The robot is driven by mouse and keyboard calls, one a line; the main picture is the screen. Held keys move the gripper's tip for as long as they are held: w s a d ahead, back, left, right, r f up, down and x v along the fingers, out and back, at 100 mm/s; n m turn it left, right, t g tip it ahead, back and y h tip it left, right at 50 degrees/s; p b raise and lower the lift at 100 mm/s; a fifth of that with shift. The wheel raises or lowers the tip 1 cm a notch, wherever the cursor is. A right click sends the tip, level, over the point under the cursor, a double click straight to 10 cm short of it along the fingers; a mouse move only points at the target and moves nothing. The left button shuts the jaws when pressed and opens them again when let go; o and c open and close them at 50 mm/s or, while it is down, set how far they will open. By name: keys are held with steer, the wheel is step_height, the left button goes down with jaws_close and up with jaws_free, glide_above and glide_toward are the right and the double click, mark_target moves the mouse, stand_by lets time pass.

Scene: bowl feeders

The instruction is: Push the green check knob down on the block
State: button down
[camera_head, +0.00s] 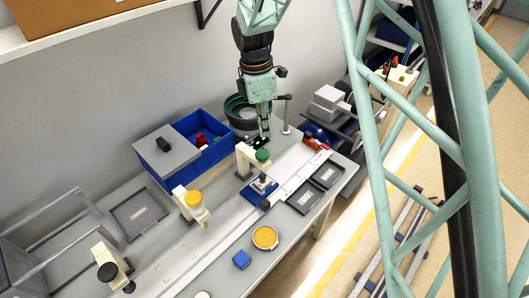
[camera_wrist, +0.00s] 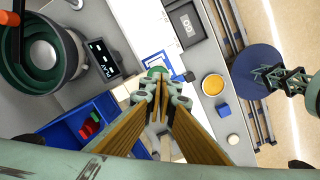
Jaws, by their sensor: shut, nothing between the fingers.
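The green check knob (camera_head: 262,156) tops a cream post that stands beside the track on the table. Below it, a blue-edged block (camera_head: 264,187) with a pale top sits on the white track. My gripper (camera_head: 264,138) hangs just above and behind the green knob in the head view, fingers pointing down. In the wrist view my gripper (camera_wrist: 158,118) is shut and empty, and the green knob (camera_wrist: 157,71) shows just beyond the fingertips. The blue-edged block (camera_wrist: 158,62) lies past it, partly hidden. I cannot tell whether the fingertips touch the knob.
A yellow knob post (camera_head: 194,197) and a black knob post (camera_head: 108,271) stand along the track. A blue bin (camera_head: 215,150) and a green bowl feeder (camera_head: 240,112) stand behind. A yellow dish (camera_head: 265,238) and a blue cube (camera_head: 242,259) lie in front.

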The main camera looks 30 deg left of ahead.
mark_target(262, 153)
steer(key=shift+s+a+f+n, duration=0.4)
steer(key=shift+s+a+f, duration=0.2)
steer(key=shift+a+f, duration=0.2)
steer(key=shift+d+f, duration=0.1)
steer(key=shift+w+d+f+b, duration=0.15)
steer(key=shift+f+b, duration=0.65)
steer(key=shift+f, duration=0.9)
steer(key=shift+w+d+f+b, duration=0.15)
steer(key=shift+f+b, duration=0.65)
steer(key=shift+f, duration=0.85)
steer(key=shift+a, duration=0.1)
steer(key=shift+f, duration=0.1)
